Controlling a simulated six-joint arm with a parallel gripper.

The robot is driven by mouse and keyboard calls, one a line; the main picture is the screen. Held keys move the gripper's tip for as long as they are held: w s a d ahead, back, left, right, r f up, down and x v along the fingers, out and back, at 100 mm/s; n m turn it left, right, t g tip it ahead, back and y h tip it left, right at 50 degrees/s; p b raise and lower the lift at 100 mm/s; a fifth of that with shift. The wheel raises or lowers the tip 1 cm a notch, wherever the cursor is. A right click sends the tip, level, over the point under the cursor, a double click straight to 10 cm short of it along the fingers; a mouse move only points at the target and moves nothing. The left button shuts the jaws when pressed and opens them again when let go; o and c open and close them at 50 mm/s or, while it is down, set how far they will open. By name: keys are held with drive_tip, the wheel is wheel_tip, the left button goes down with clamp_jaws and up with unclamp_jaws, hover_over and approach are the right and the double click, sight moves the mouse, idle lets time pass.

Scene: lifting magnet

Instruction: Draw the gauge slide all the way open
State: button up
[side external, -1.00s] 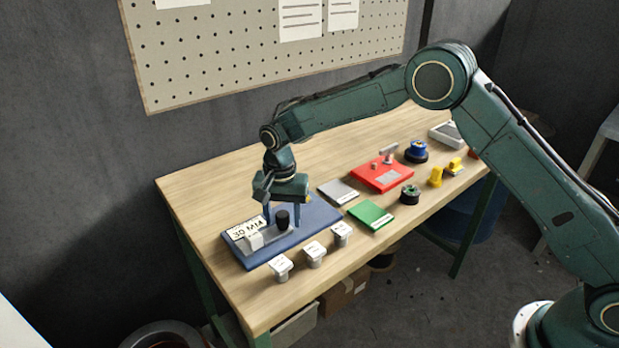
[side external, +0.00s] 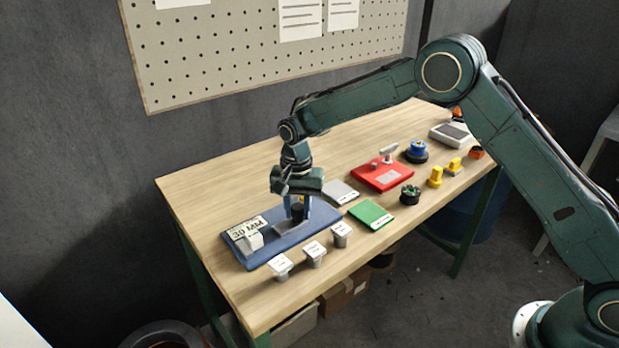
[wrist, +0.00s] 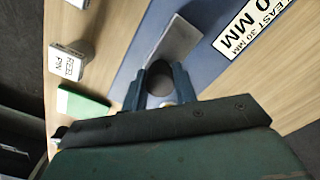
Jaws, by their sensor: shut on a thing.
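The gauge is a blue base plate (side external: 258,257) at the left of the bench, with a label reading "30 MM" (side external: 248,228) and a whitish block (side external: 250,243) at its left end. A grey slide plate (side external: 287,228) with a dark round knob (side external: 297,212) sits toward its right. My gripper (side external: 297,208) is shut on the knob from above. In the wrist view the knob (wrist: 159,79) is between the two blue fingers, and the grey slide (wrist: 174,42) extends from it toward the label (wrist: 245,25). The right end of the base is partly hidden by my gripper.
Several grey labelled pins, one of them (side external: 314,253), stand along the front edge. A green plate (side external: 371,215), a grey plate (side external: 340,192) and a red fixture (side external: 382,175) lie to the right. Bare bench (side external: 230,190) shows behind the base.

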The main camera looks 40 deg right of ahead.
sight(298, 206)
drive_tip(key=shift+d, duration=0.1)
drive_tip(key=o, duration=1)
drive_tip(key=shift+c, duration=0.2)
wheel_tip(298, 206, up, 14)
idle(0.4)
